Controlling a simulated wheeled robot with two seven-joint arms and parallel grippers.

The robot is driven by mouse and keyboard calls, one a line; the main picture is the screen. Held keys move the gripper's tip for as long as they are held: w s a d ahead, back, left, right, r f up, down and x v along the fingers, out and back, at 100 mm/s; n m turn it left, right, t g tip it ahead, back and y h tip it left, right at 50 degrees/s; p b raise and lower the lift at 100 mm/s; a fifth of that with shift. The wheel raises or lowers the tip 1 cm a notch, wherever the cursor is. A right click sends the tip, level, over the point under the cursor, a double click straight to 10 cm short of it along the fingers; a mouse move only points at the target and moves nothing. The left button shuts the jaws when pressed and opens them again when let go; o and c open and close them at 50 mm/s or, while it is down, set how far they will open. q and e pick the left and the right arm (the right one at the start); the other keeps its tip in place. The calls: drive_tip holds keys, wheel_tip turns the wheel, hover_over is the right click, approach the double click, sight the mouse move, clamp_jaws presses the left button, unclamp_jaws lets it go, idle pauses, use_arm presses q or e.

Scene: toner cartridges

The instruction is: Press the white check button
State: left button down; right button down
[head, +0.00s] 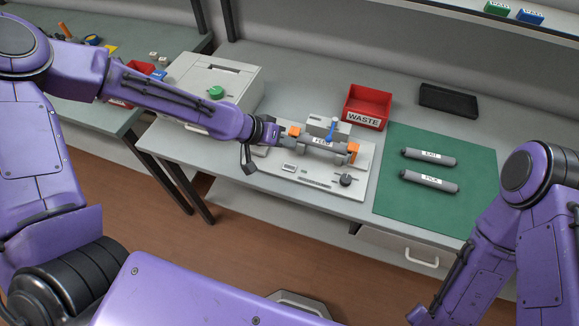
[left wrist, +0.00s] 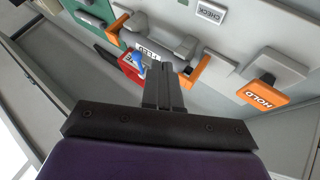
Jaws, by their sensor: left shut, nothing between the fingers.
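The white check button (head: 289,167) is a small labelled plate on the near left part of the light fixture board (head: 325,183). It also shows at the top of the left wrist view (left wrist: 211,13), marked CHECK. My left gripper (head: 278,134) reaches in from the left over the board's left end, beyond the button and apart from it. Its fingers are together and empty in the left wrist view (left wrist: 162,75). A grey cartridge (left wrist: 160,40) sits in the fixture between orange clamps (head: 353,152). An orange HOLD tab (left wrist: 263,96) shows in the left wrist view. My right gripper is out of view.
A red WASTE bin (head: 367,107) stands behind the board. A green mat (head: 440,205) at right carries two dark cartridges (head: 428,157). A black tray (head: 448,101) lies behind it. A grey box with a green knob (head: 216,92) stands at left under my left arm.

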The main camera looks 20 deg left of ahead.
sight(286, 168)
use_arm(q)
wheel_tip(286, 168, down, 8)
drive_tip(key=b, duration=0.6)
drive_tip(key=shift+r, duration=0.2)
drive_tip(key=shift+f, duration=0.25)
idle(1.2)
drive_tip(key=shift+f+b, duration=0.4)
drive_tip(key=shift+b, duration=0.05)
drive_tip(key=shift+f, duration=0.4)
idle(0.4)
drive_tip(key=shift+r, duration=0.15)
drive_tip(key=shift+s+r+p, duration=0.1)
drive_tip(key=shift+r+p, duration=0.45)
drive_tip(key=shift+r, duration=0.15)
